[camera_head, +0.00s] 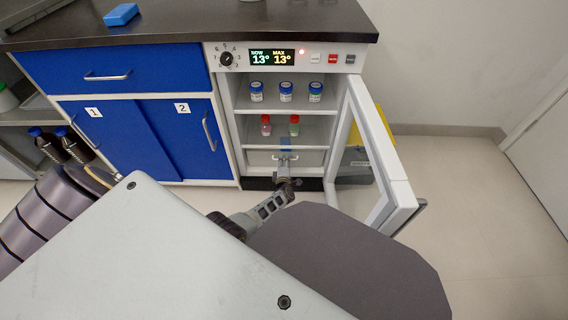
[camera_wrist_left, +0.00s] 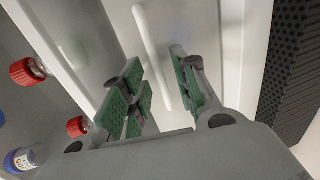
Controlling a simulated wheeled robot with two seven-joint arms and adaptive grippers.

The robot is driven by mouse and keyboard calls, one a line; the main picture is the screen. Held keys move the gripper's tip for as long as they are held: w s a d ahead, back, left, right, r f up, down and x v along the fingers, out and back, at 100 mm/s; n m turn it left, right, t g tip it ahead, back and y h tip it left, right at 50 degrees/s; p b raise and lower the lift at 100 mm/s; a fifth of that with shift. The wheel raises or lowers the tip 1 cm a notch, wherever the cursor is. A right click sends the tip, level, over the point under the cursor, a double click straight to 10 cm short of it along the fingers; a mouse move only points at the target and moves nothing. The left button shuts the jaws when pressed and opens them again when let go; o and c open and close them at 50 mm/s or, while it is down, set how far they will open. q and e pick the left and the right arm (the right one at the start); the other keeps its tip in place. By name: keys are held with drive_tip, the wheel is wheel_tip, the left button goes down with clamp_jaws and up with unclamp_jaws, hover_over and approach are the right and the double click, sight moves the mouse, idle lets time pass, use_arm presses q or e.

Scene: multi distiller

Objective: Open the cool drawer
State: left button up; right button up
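The cool drawer (camera_head: 262,160) is the light front at the bottom of the open cooler, with a pale bar handle (camera_head: 288,158). It looks closed in the head view. My left gripper (camera_head: 286,181) is just in front of it, at the handle. In the left wrist view, the green-padded fingers of the left gripper (camera_wrist_left: 162,88) are apart. The handle (camera_wrist_left: 152,55) runs through the gap between them, and I see no clear contact. My arm hides part of the lower cooler in the head view. My right gripper is not in view.
The cooler door (camera_head: 398,190) stands open at the right. Several small jars (camera_head: 286,92) stand on the upper shelf. Blue cabinet doors (camera_head: 180,140) are at the left.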

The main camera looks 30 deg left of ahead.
use_arm(q)
drive_tip(key=shift+w+a+f, duration=0.1)
drive_tip(key=shift+w+a, duration=0.1)
drive_tip(key=shift+w, duration=0.05)
clamp_jaws()
idle(0.4)
